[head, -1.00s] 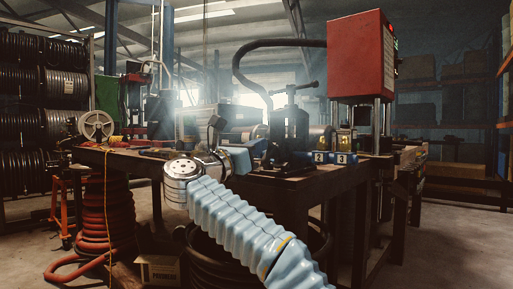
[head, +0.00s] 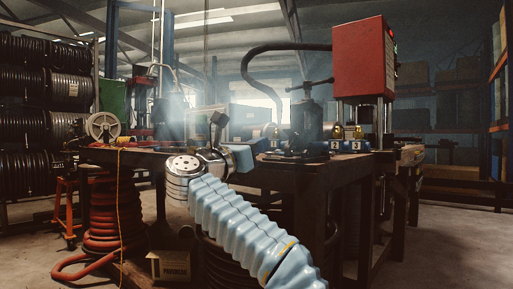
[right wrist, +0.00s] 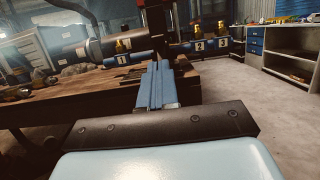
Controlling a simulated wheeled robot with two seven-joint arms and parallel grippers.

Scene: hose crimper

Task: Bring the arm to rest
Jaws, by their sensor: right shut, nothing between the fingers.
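My right arm, in a pale blue ribbed sleeve, reaches up from the bottom of the head view to a silver wrist. My right gripper (head: 246,156) is at its end, just in front of the workbench edge (head: 325,170). In the right wrist view the two blue fingers (right wrist: 158,88) lie together, shut with nothing between them. They point toward the bench and appear clear of the objects on it. My left gripper is in neither view.
The bench carries a black clamp with a T-handle (head: 308,112), blue numbered blocks (head: 345,146) and brass fittings (head: 337,131). A red-headed press (head: 358,57) stands at right. A coiled red hose (head: 103,215) and a cardboard box (head: 170,266) are at lower left. The right floor is open.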

